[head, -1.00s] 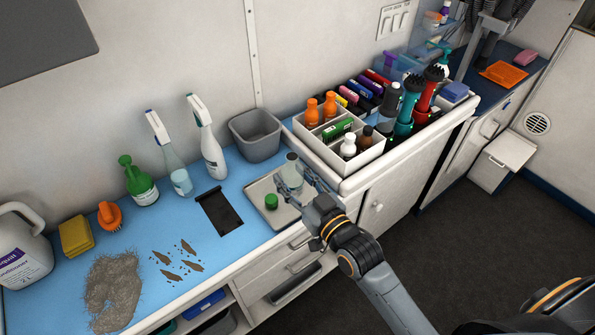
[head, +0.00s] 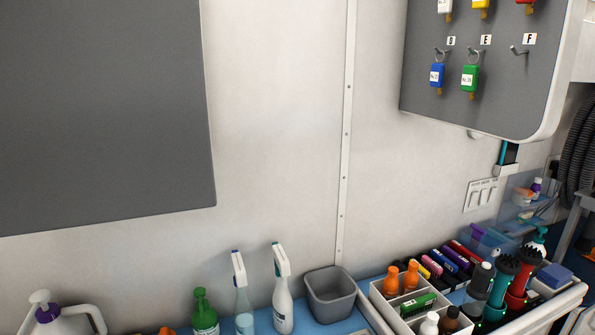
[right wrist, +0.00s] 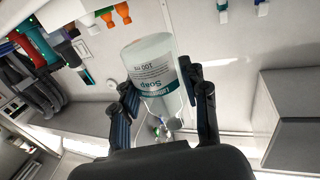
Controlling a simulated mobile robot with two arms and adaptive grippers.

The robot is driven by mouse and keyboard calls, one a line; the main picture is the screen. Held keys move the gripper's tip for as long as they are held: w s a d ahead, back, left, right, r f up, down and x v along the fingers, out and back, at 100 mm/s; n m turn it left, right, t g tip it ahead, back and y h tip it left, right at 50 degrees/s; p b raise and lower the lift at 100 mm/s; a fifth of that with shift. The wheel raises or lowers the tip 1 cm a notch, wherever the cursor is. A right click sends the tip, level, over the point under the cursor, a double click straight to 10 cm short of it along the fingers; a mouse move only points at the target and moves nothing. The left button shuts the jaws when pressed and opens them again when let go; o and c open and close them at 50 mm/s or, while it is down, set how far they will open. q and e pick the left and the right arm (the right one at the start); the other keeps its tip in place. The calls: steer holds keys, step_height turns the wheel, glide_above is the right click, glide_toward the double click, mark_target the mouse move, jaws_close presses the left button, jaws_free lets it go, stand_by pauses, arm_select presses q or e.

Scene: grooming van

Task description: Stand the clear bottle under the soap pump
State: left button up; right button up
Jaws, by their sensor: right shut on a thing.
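The clear bottle (right wrist: 150,60) has a white label with dark print reading "Soap" and "100 ml". In the right wrist view my right gripper (right wrist: 160,92) is shut on it, one finger on each side. The label print is upside down in that view, as are the other bottles. What lies under the bottle cannot be told. A teal and black fitting with a white ledge (head: 507,169) is on the wall below the key board; I cannot tell whether it is the soap pump. My left gripper is in neither view.
On the counter stand a green pump bottle (head: 204,314), two spray bottles, a grey bin (head: 331,294) and a white jug (head: 62,318). A divided white caddy (head: 390,304) holds several bottles. A key board (head: 485,75) hangs above. The counter front is out of view.

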steer(key=shift+s+d+r+h, duration=0.15)
steer(key=shift+s+d+h, duration=0.35)
steer(key=shift+s+d, duration=0.2)
steer(key=shift+w+a, duration=0.1)
steer(key=w+a+n+y, duration=0.3)
steer(key=w+a+y, duration=0.2)
steer(key=w+a, duration=0.3)
steer(key=shift+w+f+g, duration=0.4)
steer(key=shift+w+f, duration=0.05)
steer(key=shift+w, duration=0.05)
